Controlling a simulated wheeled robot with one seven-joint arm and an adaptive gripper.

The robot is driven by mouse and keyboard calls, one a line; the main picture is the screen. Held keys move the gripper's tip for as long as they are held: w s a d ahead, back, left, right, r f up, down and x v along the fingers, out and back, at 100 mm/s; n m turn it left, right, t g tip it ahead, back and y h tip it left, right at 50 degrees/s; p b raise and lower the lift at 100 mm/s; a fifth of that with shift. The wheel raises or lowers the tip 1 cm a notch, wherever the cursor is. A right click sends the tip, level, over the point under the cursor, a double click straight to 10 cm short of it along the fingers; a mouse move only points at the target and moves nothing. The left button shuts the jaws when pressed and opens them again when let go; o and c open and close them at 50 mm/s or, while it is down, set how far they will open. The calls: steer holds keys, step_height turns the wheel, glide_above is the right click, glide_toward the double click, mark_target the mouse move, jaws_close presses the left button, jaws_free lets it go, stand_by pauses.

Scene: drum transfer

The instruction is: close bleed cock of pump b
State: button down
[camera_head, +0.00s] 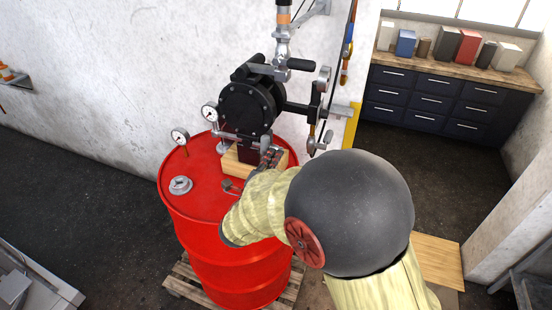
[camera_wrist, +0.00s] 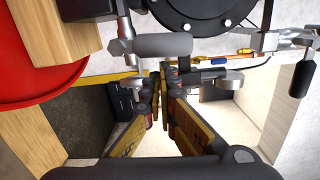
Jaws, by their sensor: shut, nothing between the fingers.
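A black pump (camera_head: 252,106) with a round bolted cover stands on a wooden block (camera_head: 240,162) on top of a red drum (camera_head: 200,205). Its cover edge also shows at the top of the wrist view (camera_wrist: 190,12). My gripper (camera_head: 270,156) is low in front of the pump, partly hidden by my arm. In the wrist view my gripper (camera_wrist: 167,78) has its fingers together with nothing between them. A grey cylindrical handle (camera_wrist: 162,46) lies just above the fingertips; contact cannot be told. I cannot tell which fitting is the bleed cock. No pump label is readable.
A gauge (camera_head: 180,136) and another gauge (camera_head: 209,112) stand left of the pump. Pipework with a black-handled valve (camera_head: 300,64) rises above it. More fittings (camera_head: 320,110) stick out to the right. A wooden pallet (camera_head: 190,282) lies under the drum. Dark drawers (camera_head: 425,98) stand behind.

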steer(key=p, duration=0.1)
steer(key=a+n+p, duration=0.1)
steer(key=p, duration=0.1)
steer(key=shift+w+r, duration=0.25)
steer(key=shift+r, duration=0.1)
steer(key=shift+d+p, duration=0.1)
steer(key=shift+p, duration=0.25)
